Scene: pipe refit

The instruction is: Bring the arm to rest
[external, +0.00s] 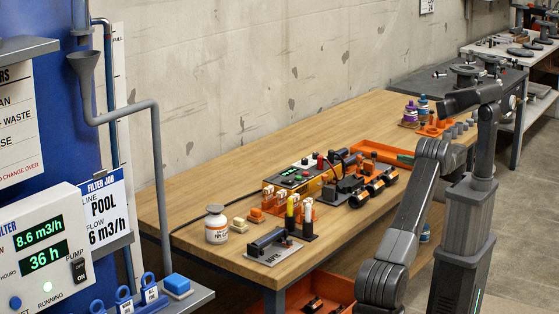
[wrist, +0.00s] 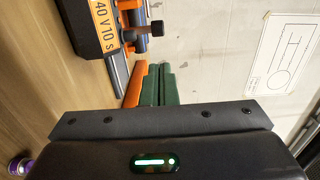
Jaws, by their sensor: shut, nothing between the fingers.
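My arm stands at the right of the external view, raised and folded beside the bench. Its dark end, my gripper (external: 446,105), is held above the right part of the bench, pointing left. In the wrist view my gripper (wrist: 159,85) shows two green-faced fingers side by side, shut with nothing between them. No held object shows in either view. The exact fingertips are small and hard to make out in the external view.
The wooden bench (external: 345,125) carries a power unit, an orange tray (external: 375,150) and a white bottle (external: 216,225). Purple and blue bottles (external: 411,113) stand near my gripper. An orange-and-black labelled unit (wrist: 103,22) shows in the wrist view. Bench toward the wall is clear.

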